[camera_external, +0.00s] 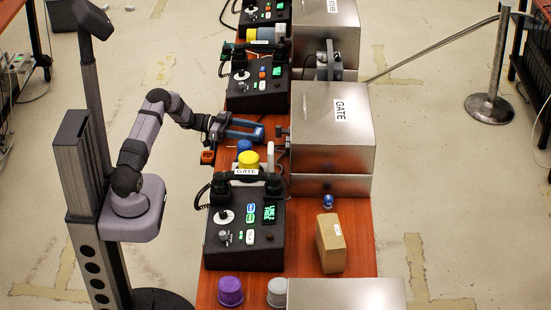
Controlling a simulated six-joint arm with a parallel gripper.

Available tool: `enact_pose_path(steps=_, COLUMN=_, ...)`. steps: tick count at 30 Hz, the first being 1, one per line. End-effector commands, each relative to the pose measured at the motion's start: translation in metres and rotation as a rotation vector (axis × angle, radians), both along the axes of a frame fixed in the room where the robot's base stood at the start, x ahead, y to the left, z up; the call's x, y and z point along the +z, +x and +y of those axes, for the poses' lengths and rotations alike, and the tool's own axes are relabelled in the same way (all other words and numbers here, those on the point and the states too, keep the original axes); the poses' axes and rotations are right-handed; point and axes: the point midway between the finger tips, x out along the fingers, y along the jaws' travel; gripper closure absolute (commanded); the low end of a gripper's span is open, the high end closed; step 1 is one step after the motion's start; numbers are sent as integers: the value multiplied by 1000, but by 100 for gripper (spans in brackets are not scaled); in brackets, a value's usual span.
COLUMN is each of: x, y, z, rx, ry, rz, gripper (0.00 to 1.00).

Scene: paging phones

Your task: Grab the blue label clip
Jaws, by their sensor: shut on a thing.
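My gripper (261,131) reaches from the left over the red-brown table, between two dark phone consoles. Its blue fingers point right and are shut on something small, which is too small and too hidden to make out. I cannot tell for sure which thing is the blue label clip. A small blue thing (244,146) shows just below the fingers, behind a yellow round cap (248,159).
A metal box marked GATE (330,120) stands right of the fingers. The near console (243,235) carries a handset. A tan block (330,243), a purple cap (230,291) and a grey cap (277,292) stand near the front. An orange thing (208,157) sits at the left edge.

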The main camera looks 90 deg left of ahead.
Motion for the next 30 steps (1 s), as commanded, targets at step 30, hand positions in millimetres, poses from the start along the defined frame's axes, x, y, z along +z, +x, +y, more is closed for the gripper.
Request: enact_pose_path(steps=30, x=100, y=0, z=0, rx=0, ry=0, rz=0, gripper=75)
